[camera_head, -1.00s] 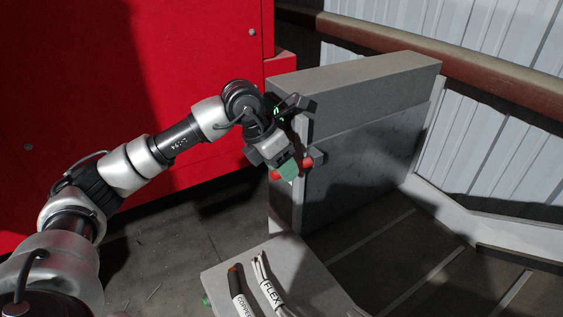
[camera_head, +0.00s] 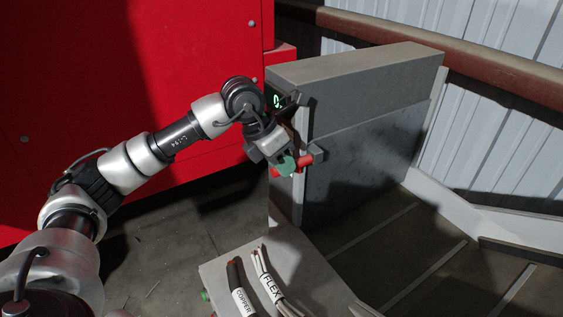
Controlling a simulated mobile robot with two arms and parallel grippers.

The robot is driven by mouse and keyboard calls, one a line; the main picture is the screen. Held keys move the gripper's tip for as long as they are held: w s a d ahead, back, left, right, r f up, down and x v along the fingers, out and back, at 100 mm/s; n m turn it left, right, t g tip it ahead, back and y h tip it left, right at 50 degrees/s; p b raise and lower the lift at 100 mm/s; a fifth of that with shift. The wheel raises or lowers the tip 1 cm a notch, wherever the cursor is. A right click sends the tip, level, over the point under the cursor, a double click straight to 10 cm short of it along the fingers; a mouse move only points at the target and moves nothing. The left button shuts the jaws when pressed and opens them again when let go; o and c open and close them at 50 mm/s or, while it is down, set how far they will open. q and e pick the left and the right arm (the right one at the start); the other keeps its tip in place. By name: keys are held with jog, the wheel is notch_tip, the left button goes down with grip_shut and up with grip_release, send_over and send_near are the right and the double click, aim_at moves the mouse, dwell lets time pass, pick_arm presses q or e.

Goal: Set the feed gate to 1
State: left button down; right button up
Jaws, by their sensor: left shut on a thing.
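The feed gate is a tall grey housing (camera_head: 365,165) with a flat panel, standing at centre right. On its near left end is a red handle (camera_head: 306,160) with a round green part (camera_head: 287,166) in its middle. A dark display (camera_head: 277,101) above it shows a green digit that looks like 0, partly cut off by a bracket. My left gripper (camera_head: 280,156) reaches in from the left and is shut on the red handle; its fingers hide part of it. My right gripper is not in view.
A grey block (camera_head: 312,275) in front carries cable pieces labelled COPPER (camera_head: 240,290) and FLEX (camera_head: 268,283). A large red cabinet (camera_head: 190,60) stands behind my arm. A grey slatted chute floor (camera_head: 420,260) lies at right, beside a ribbed wall.

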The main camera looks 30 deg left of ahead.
pick_arm(q)
jog(key=shift+f, duration=0.25)
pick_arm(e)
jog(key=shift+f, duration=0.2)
pick_arm(q)
jog(key=c, duration=1)
grip_release()
jog(key=b+v, duration=0.2)
jog(key=v, duration=0.9)
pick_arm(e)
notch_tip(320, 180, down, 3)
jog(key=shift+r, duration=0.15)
pick_arm(q)
jog(key=shift+a+f, duration=0.1)
